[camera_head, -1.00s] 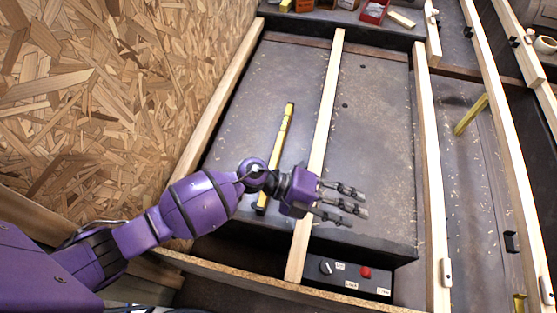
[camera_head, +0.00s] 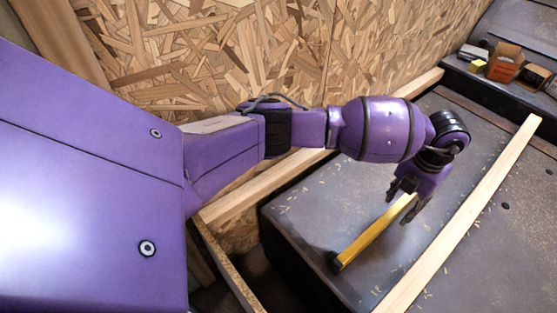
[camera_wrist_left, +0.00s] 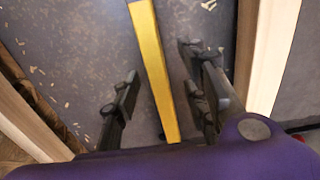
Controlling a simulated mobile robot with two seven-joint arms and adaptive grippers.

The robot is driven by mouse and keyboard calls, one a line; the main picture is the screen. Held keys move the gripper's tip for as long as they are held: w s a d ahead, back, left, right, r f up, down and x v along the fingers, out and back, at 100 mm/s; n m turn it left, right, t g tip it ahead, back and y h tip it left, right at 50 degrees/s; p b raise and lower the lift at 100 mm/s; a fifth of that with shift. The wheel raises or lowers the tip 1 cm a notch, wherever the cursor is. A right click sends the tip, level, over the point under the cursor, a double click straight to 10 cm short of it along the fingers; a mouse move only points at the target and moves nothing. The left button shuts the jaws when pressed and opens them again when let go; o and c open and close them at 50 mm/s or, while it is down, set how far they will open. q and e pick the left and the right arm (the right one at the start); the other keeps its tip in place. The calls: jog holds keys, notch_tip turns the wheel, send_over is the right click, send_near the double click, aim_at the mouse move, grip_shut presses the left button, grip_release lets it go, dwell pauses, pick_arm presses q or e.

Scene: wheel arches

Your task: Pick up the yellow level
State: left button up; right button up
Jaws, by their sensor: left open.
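The yellow level (camera_head: 372,236) is a long bar lying on the dark grey bench top, slanting from lower left to upper right. My left gripper (camera_head: 408,206) hangs fingers-down over its far upper-right end, which it partly hides. In the left wrist view the level (camera_wrist_left: 151,60) runs between the open fingers of my left gripper (camera_wrist_left: 160,76), with a gap on both sides. The fingers do not grip it. I cannot tell how far the fingertips are above the bench. My right gripper is not in view.
A pale wooden rail (camera_head: 465,222) runs beside the level on the right, close to the gripper. Another rail (camera_head: 240,200) and a chipboard wall (camera_head: 300,50) bound the left. Boxes (camera_head: 505,62) stand at the back right. Wood chips lie scattered on the bench.

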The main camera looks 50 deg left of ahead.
aim_at(396, 208)
pick_arm(q)
jog(key=f, duration=0.1)
jog(key=f+b, duration=0.1)
jog(key=f, duration=0.1)
jog(key=f+b, duration=0.1)
jog(key=f, duration=0.1)
jog(key=shift+a+f, duration=0.1)
jog(key=shift+a, duration=0.25)
jog(key=shift+c, duration=0.2)
jog(key=c, duration=0.8)
grip_shut()
jog(key=shift+w+r, duration=0.1)
jog(key=shift+r, duration=0.1)
